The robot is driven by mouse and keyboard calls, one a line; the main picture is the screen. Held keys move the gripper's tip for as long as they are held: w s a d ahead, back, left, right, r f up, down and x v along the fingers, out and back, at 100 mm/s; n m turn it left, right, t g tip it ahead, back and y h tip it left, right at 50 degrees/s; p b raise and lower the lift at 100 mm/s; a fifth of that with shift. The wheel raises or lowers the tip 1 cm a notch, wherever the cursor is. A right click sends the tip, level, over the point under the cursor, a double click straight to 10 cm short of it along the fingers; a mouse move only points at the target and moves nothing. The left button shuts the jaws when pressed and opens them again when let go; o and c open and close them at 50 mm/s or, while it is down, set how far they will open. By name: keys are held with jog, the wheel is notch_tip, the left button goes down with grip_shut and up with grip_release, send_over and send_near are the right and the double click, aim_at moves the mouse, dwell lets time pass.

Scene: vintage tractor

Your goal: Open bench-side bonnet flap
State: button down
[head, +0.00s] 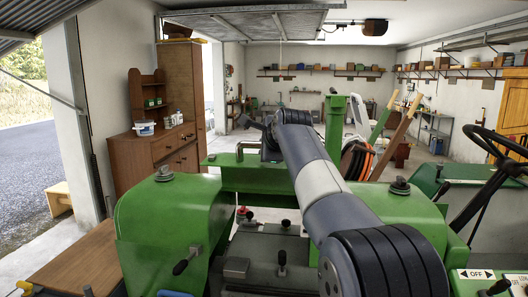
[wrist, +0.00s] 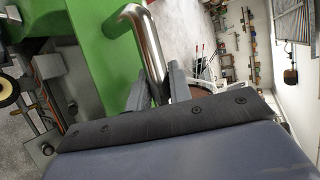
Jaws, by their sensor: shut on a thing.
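A bent, shiny metal handle (wrist: 145,40) stands out from a green panel (wrist: 108,55) in the wrist view. My gripper (wrist: 160,92) has its two grey fingers on either side of the handle's lower end and is shut on it. In the head view my arm reaches forward over the green tractor bodywork (head: 270,178), and its far end hides the gripper's grip. I cannot tell from these frames how far the flap stands open.
Green housings (head: 165,225) with caps flank the levers (head: 282,262). A steering wheel (head: 490,140) is at the right. A wooden cabinet (head: 150,160) and a wooden bench top (head: 65,262) are at the left. Open floor lies beyond.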

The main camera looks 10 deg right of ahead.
jog(key=shift+w+d+r, duration=0.1)
jog(key=shift+w+r, duration=0.1)
jog(key=shift+r, duration=0.15)
dwell(0.3)
jog(key=c, duration=1.3)
grip_release()
jog(key=shift+f, duration=0.15)
jog(key=a+b+v, duration=0.1)
jog(key=b+v, duration=0.2)
jog(key=v, duration=0.7)
jog(key=shift+s+d+r, duration=0.3)
jog(key=shift+s+d, duration=0.05)
jog(key=shift+d, duration=0.2)
jog(key=p+x, duration=0.3)
jog(key=x, duration=0.8)
jog(key=shift+f, duration=0.1)
jog(key=shift+s+a+f, duration=0.1)
jog(key=shift+s+f, duration=0.05)
jog(key=shift+s, duration=0.05)
